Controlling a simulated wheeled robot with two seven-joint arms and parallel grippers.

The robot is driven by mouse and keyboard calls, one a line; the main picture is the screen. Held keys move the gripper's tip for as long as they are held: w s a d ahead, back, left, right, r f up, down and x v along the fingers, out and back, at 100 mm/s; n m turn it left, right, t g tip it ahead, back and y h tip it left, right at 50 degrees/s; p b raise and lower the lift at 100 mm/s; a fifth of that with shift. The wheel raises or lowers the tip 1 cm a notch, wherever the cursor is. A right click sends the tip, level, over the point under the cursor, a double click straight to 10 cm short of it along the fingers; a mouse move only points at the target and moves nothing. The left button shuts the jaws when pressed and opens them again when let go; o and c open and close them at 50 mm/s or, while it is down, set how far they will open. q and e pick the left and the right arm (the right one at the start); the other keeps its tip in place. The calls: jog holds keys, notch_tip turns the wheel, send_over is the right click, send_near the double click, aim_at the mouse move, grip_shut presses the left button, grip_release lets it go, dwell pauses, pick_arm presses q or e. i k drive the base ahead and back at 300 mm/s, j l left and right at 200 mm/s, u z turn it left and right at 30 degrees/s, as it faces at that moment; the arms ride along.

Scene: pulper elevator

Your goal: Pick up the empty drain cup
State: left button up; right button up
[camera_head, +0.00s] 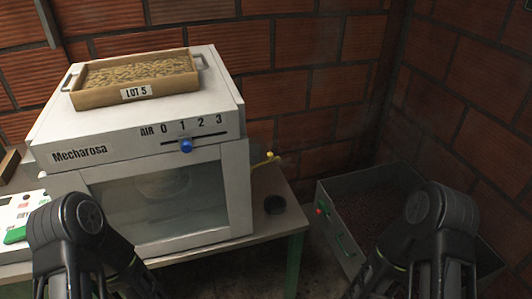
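A small dark round cup (275,204), which looks like the drain cup, stands on the table to the right of the white machine, below a yellow valve (266,159). Its inside is too dark to tell whether it is empty. My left gripper arm (80,245) shows at the lower left, in front of the machine and well apart from the cup. My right gripper arm (430,240) shows at the lower right, in front of the metal bin, also apart from the cup. The fingertips of both cannot be made out.
The white Mecharosa machine (110,130) has a glass front, a blue slider (185,146) and a wooden tray (133,77) marked LOT 5 on top. A metal bin (375,180) stands right of the table (270,228). A control panel (18,212) is at left.

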aim_at(255, 150)
jog(key=i+z, duration=0.1)
jog(key=z, duration=0.35)
jog(key=i+l+z, duration=0.1)
jog(key=z, duration=0.35)
jog(key=i+z, duration=0.15)
jog(key=z, duration=0.25)
jog(key=i+z, duration=0.15)
jog(key=z, duration=0.3)
jog(key=i+u, duration=0.25)
jog(key=u, duration=0.25)
jog(key=i+l+u, duration=0.2)
jog(key=u, duration=0.25)
jog(key=k+l, duration=0.1)
jog(key=i+j, duration=0.1)
jog(key=j+u, duration=0.05)
